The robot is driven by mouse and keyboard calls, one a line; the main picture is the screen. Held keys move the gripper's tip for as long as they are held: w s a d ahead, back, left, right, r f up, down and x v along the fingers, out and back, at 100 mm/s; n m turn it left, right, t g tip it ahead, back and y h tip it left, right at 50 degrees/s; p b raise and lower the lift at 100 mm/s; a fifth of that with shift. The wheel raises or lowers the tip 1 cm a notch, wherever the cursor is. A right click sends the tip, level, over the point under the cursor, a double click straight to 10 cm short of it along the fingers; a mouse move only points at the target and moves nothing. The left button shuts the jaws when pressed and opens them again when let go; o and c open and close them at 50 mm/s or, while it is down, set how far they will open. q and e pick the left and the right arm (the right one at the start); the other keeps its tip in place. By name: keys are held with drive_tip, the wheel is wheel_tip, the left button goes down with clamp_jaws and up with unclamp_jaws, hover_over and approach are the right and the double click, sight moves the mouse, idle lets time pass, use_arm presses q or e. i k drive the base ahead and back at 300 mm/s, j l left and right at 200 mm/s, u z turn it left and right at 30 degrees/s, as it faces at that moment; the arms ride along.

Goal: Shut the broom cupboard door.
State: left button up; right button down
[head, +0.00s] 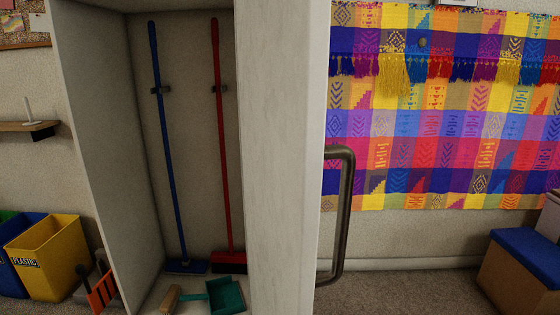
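The broom cupboard (110,110) stands open on the left half of the head view. Its white door (280,150) is swung out toward me and seen nearly edge-on. A dark metal bar handle (346,215) is on the door's right-hand face. Inside, a blue broom (165,140) and a red broom (223,140) hang upright against the back wall. A green dustpan (225,296) and a wooden-looking brush (171,300) lie on the cupboard floor. Neither of my grippers is in view.
Left of the cupboard stand a yellow bin (48,255) marked PLASTIC, a blue bin and an orange-black item (102,291). A small shelf (28,128) is above them. A colourful textile (440,120) hangs at right. A blue-topped box (522,272) stands at lower right.

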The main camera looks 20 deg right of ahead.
sight(284, 50)
drive_tip(key=i+l+u, duration=0.1)
drive_tip(key=l, duration=0.35)
drive_tip(key=i+l, duration=0.1)
drive_tip(key=l, duration=0.35)
drive_tip(key=i+l+u, duration=0.15)
drive_tip(key=l, duration=0.3)
